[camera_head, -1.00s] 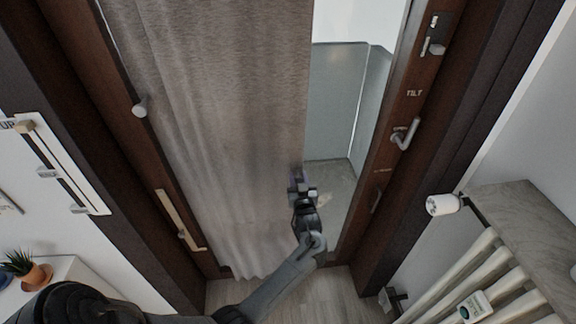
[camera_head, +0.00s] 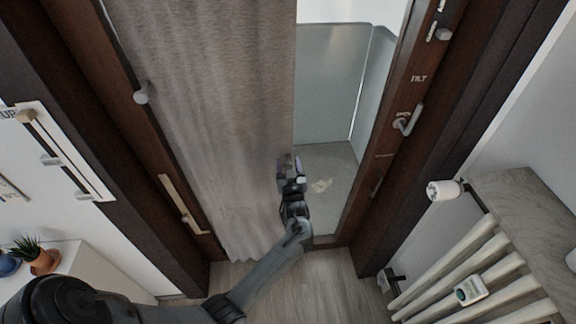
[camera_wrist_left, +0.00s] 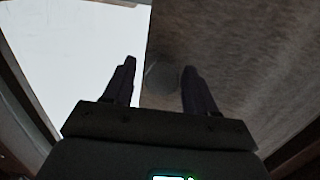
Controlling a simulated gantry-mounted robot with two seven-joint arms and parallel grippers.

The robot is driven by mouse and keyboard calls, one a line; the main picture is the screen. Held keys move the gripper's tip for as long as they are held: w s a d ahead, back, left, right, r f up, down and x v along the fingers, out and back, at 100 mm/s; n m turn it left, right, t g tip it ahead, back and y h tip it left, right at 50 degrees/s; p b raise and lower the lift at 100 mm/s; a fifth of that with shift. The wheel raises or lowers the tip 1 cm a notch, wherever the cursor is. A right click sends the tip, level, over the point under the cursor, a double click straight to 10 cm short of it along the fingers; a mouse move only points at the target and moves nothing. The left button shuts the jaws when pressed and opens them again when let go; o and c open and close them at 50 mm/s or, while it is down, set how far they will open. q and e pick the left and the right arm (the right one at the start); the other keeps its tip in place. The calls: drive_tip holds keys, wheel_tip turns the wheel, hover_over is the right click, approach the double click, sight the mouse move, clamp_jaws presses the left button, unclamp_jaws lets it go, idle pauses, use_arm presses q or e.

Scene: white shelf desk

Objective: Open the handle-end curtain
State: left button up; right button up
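The grey-brown curtain (camera_head: 220,110) hangs over the left part of the dark-framed glass door and the right part is uncovered. The door handle (camera_head: 407,120) is on the right side of the frame. My left gripper (camera_head: 290,165) is at the lower right edge of the curtain. In the left wrist view its two fingers (camera_wrist_left: 160,72) are spread apart. A round grey disc (camera_wrist_left: 161,78) at the edge of the curtain (camera_wrist_left: 235,60) shows between them; I cannot tell whether the fingers touch it. My right gripper is not in view.
A radiator (camera_head: 490,265) with a stone-like shelf (camera_head: 530,215) stands at the right. A white cabinet (camera_head: 75,270) with a potted plant (camera_head: 38,258) is at the lower left. The floor (camera_head: 320,285) before the door is clear.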

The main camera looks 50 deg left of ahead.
use_arm(q)
drive_tip(key=v, duration=1)
drive_tip(key=shift+s+d, duration=0.25)
drive_tip(key=shift+d, duration=0.1)
